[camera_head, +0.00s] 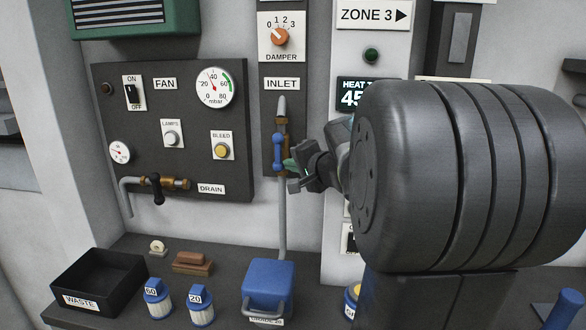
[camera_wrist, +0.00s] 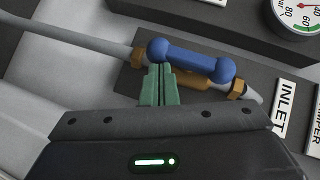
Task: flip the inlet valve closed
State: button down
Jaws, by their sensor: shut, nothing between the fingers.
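The inlet valve has a blue handle (camera_head: 278,152) on a brass body on the vertical grey pipe (camera_head: 283,215), below the INLET label (camera_head: 282,84). The handle lies along the pipe, with a rounded knob at each end. In the wrist view, the blue handle (camera_wrist: 192,60) lies in front of the brass body (camera_wrist: 192,82). My gripper (camera_head: 289,165) is shut and empty, at the right side of the handle's lower part. In the wrist view its green fingertips (camera_wrist: 160,69) are together beside the handle, close to one knob. I cannot tell whether they touch it.
Left of the valve is the FAN panel (camera_head: 240,185) with switches, gauges and a drain valve (camera_head: 157,188). On the shelf below stand a waste bin (camera_head: 72,268), two small jars and a blue box (camera_head: 268,282). My arm hides much of the right side.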

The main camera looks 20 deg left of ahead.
aim_at(274, 170)
jog(key=b, duration=0.2)
jog(key=shift+a+f+b, duration=0.1)
jog(key=shift+f+b, duration=0.15)
jog(key=shift+b, duration=0.15)
jog(key=f+m+t+y+b, duration=0.1)
jog(key=m+y+b, duration=0.1)
jog(key=b, duration=0.6)
jog(key=a+m+t+y+b, duration=0.1)
jog(key=m+t+b, duration=0.1)
jog(key=b, duration=0.6)
jog(key=a+f+m+t+y+b, duration=0.1)
jog(key=m+y+b, duration=0.1)
jog(key=b, duration=0.6)
jog(key=shift+s+a+f+m+y+b, duration=0.3)
jog(key=shift+s+m+b, duration=0.1)
jog(key=shift+m, duration=0.4)
jog(key=m+t+b, duration=0.1)
jog(key=b, duration=0.2)
jog(key=a+m+t+b, duration=0.1)
jog(key=b, duration=0.2)
jog(key=shift+s+a+r+m+t, duration=0.2)
jog(key=shift+r+m+t, duration=0.1)
jog(key=shift+m, duration=0.1)
jog(key=shift+a+r+b, duration=0.3)
jog(key=shift+a+b, duration=0.35)
jog(key=shift+b, duration=0.05)
jog(key=shift+s+a+r, duration=0.1)
